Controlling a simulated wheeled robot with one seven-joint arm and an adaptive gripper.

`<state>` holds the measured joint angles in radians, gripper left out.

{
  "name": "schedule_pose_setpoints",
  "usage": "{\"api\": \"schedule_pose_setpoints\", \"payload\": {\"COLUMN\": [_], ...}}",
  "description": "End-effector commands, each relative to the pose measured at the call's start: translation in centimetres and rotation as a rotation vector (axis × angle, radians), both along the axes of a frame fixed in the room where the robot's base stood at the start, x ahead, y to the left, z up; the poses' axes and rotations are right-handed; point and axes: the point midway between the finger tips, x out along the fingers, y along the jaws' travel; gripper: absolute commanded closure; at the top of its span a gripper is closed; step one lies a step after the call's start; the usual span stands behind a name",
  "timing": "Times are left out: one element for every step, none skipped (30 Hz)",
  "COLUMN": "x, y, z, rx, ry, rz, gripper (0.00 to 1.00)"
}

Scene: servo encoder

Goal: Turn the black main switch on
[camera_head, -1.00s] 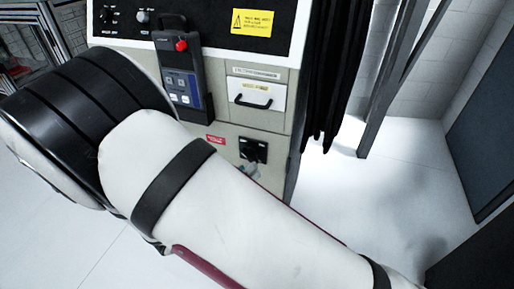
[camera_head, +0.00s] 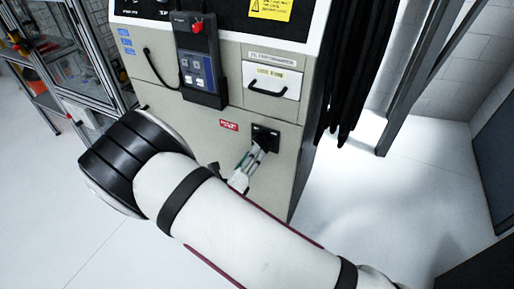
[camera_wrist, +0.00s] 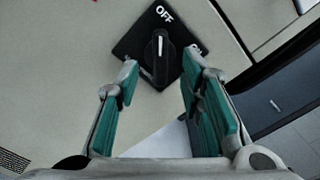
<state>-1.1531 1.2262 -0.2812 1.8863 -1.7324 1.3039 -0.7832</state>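The black main switch (camera_wrist: 159,58) is a rotary knob on a square black plate (camera_wrist: 137,45) on the beige cabinet front. In the wrist view its white pointer line is toward the OFF label. It also shows in the head view (camera_head: 266,135), partly covered by my gripper. My gripper (camera_wrist: 160,78) is open, with its two green-padded fingers on either side of the knob's lower end. No finger visibly touches the knob. In the head view my gripper (camera_head: 250,163) is at the plate's lower edge.
Above the switch is a drawer with a black handle (camera_head: 269,75). A teach pendant (camera_head: 196,58) hangs to its left. Black cables or curtains (camera_head: 355,80) hang right of the cabinet. A glass-sided frame (camera_head: 75,55) stands at left. The floor (camera_head: 400,190) at right is clear.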

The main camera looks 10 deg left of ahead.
Motion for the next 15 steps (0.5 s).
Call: {"api": "schedule_pose_setpoints", "payload": {"x": [0.8, 1.3, 1.8, 2.2, 2.6, 3.0, 3.2, 3.4, 3.7, 3.8, 3.9, 4.0, 4.0, 4.1, 4.1], "y": [-0.4, -0.6, -0.8, -0.9, -1.0, -1.1, -1.2, -1.3, -1.4, -1.4, -1.4, -1.5, -1.5, -1.5, -1.5], "z": [0.0, 0.0, 0.0, 0.0, 0.0, 0.0, 0.0, 0.0, 0.0, 0.0, 0.0, 0.0, 0.0, 0.0, 0.0], "rx": [0.001, 0.000, 0.000, 0.001, 0.001, 0.001, 0.001, 0.000, 0.000, 0.000, 0.000, 0.000, 0.000, 0.000, 0.000], "ry": [-0.001, 0.000, 0.000, 0.000, 0.000, -0.001, 0.000, 0.000, 0.000, 0.000, 0.000, 0.001, 0.001, 0.001, 0.001], "rz": [-0.004, -0.003, -0.003, -0.003, -0.003, -0.002, -0.001, -0.001, -0.001, -0.001, -0.001, -0.001, -0.001, -0.001, -0.001], "gripper": [0.65, 0.65, 0.65, 0.65, 0.65, 0.65, 0.65, 0.65, 0.65, 0.65, 0.65, 0.65, 0.65, 0.65, 0.65]}}
